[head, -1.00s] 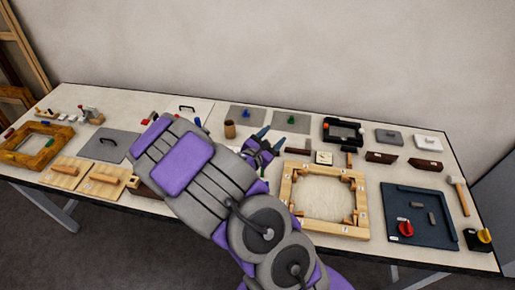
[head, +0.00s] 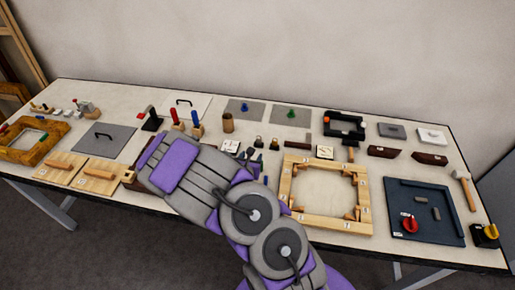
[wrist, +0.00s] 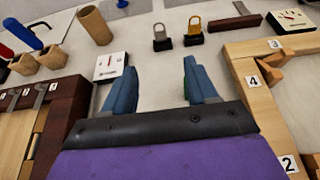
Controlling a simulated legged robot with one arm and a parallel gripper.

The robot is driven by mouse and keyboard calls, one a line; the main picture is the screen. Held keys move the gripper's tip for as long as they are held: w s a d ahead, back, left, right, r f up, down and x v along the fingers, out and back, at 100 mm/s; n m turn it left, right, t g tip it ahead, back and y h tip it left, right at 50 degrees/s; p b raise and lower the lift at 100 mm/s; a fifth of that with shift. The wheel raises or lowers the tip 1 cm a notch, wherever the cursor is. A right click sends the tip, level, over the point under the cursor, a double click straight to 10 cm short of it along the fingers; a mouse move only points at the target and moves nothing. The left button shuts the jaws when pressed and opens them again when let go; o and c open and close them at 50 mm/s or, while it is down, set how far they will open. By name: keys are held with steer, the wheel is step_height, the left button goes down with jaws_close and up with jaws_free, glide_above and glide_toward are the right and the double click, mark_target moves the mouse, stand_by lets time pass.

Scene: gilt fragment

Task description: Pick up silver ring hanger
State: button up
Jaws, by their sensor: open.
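The silver ring hanger (wrist: 161,42), a silver loop on a dark base, stands on the table in the wrist view. A similar hanger with a gold loop (wrist: 193,32) stands just to its right. In the head view the silver one (head: 259,142) is small, beyond my gripper. My gripper (wrist: 160,70) is open and empty, its two blue fingers pointing towards the silver hanger. The hanger shows beyond the gap between the fingertips, apart from them.
A white-faced gauge block (wrist: 111,66) stands close to the left finger. A numbered wooden frame (wrist: 252,75) lies close on the right. A brown cylinder (wrist: 95,25) stands back left, and a dark bar (wrist: 234,22) lies back right. Bare tabletop surrounds the hangers.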

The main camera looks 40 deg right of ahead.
mark_target(259, 140)
steer(key=b+x, duration=0.3)
steer(key=b, duration=0.1)
steer(key=shift+s+d+f, duration=0.1)
steer(key=shift+d+f, duration=0.2)
steer(key=shift+d, duration=0.25)
steer(key=shift+w+d+f, duration=0.1)
steer(key=shift+w+d, duration=0.05)
steer(key=shift+w, duration=0.2)
steer(key=b+x, duration=0.1)
steer(key=x, duration=0.4)
steer(key=shift+w+d+f, duration=0.1)
steer(key=shift+d, duration=0.1)
steer(key=shift+w+d+f, duration=0.15)
steer(key=shift+w+d, duration=0.1)
steer(key=shift+d, duration=0.2)
steer(key=shift+w+d+f+b, duration=0.3)
steer(key=shift+w+b, duration=0.1)
steer(key=shift+w, duration=0.1)
steer(key=shift+w+d+f+b, duration=0.25)
steer(key=shift+w+d+b, duration=0.15)
steer(key=shift+w, duration=0.15)
steer(key=shift+w+d+f+b, duration=0.25)
steer(key=shift+w+b, duration=0.15)
steer(key=shift+w, duration=0.1)
steer(key=shift+w+d+f, duration=0.15)
steer(key=shift+d, duration=0.5)
steer(key=shift+a, duration=0.35)
steer(key=c, duration=0.6)
steer(key=shift+d, duration=0.15)
jaws_close()
